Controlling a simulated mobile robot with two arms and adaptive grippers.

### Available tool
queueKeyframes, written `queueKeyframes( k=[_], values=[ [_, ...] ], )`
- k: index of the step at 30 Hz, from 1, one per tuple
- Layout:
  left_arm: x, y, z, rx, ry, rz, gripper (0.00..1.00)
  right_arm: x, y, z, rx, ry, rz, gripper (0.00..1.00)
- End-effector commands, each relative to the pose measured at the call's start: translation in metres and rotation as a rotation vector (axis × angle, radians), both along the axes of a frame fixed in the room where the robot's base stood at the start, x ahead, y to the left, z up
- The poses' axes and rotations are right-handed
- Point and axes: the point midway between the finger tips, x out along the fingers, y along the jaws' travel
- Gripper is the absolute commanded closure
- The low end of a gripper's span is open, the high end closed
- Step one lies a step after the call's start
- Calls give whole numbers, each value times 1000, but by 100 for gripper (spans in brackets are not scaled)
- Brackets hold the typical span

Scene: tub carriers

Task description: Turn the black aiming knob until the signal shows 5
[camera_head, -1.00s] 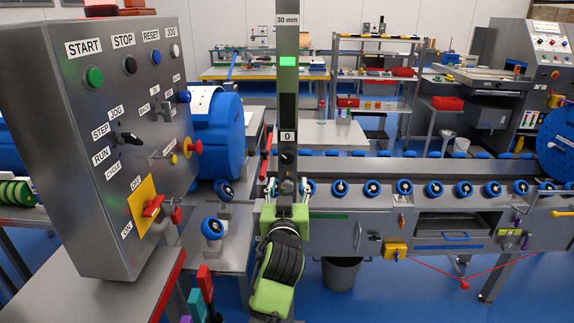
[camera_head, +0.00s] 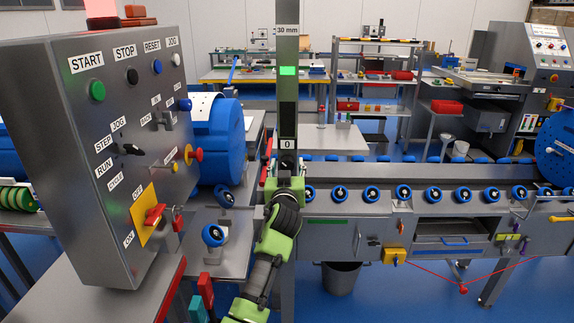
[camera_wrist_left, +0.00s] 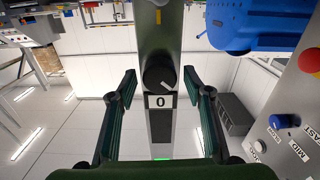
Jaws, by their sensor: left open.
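The black aiming knob (camera_wrist_left: 160,74) sits on a grey upright post (camera_head: 288,108), with a light pointer line on its face slanting to the lower right in the left wrist view. A white plate reading 0 (camera_head: 288,144) is beside it and also shows in the left wrist view (camera_wrist_left: 160,101). A dark strip on the post has a lit green patch (camera_head: 288,70) between the 0 plate and the 30 mm plate (camera_head: 287,31). My left gripper (camera_wrist_left: 160,84) is open, its fingers on either side of the knob with gaps. My right gripper is not in view.
A grey control box (camera_head: 110,180) with buttons, switches and a red-and-yellow switch stands close on the left. A rail (camera_head: 420,185) with several blue-rimmed knobs runs to the right of the post. A blue drum (camera_head: 222,140) is behind the box.

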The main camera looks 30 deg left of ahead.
Motion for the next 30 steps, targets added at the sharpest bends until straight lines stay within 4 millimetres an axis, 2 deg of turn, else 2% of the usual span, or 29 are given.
queueKeyframes(
  k=[10,11,12,15,30],
  values=[
    [3,2,-1,-1,1,0,54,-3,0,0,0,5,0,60],
    [3,2,-1,-1,1,0,59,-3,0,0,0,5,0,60],
    [3,2,-1,-1,1,0,69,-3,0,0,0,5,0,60],
    [3,2,-1,-1,1,0,92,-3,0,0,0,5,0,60],
    [3,1,0,80,51,-1,92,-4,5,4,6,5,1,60]
  ],
)
